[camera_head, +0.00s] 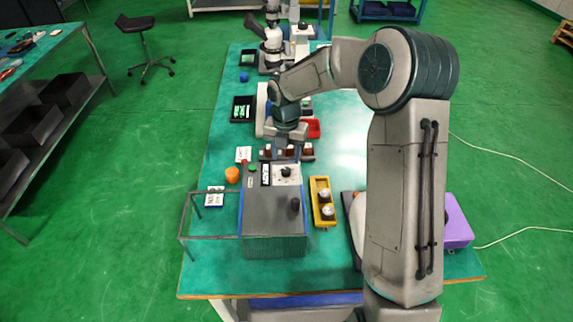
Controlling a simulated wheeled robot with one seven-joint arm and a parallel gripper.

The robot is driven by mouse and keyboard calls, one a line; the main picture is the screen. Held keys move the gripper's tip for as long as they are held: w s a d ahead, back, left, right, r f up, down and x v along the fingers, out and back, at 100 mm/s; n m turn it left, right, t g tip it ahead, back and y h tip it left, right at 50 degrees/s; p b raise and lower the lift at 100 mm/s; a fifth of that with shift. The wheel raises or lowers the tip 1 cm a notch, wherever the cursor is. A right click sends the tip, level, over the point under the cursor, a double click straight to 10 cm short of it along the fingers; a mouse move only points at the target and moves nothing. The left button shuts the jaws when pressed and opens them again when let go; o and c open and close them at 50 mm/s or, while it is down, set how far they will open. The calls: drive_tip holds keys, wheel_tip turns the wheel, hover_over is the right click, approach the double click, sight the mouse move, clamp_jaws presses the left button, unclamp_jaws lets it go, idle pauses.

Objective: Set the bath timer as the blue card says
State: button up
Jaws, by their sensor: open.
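A grey box-shaped machine (273,222) stands on the near part of the bench. A white panel (287,179) on its top carries a dark round knob (286,171), which looks like the timer dial. A black label or display (265,174) is beside it. A small card with blue edging (215,197) lies left of the machine; its writing is too small to read. My gripper (287,154) is open and points down, just beyond the panel, over or near a rack of bottles. Its fingertips are small and partly lost against the rack. The dial's setting cannot be read.
A wire frame (209,237) stands at the near left. The bottle rack (307,156), a red tray (313,128) and a yellow tray (322,216) are close by.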

sight(286, 170)
wheel_tip(286, 170, down, 6)
drive_tip(key=shift+r+p, duration=0.1)
drive_tip(key=shift+p, duration=0.3)
drive_tip(key=c, duration=1)
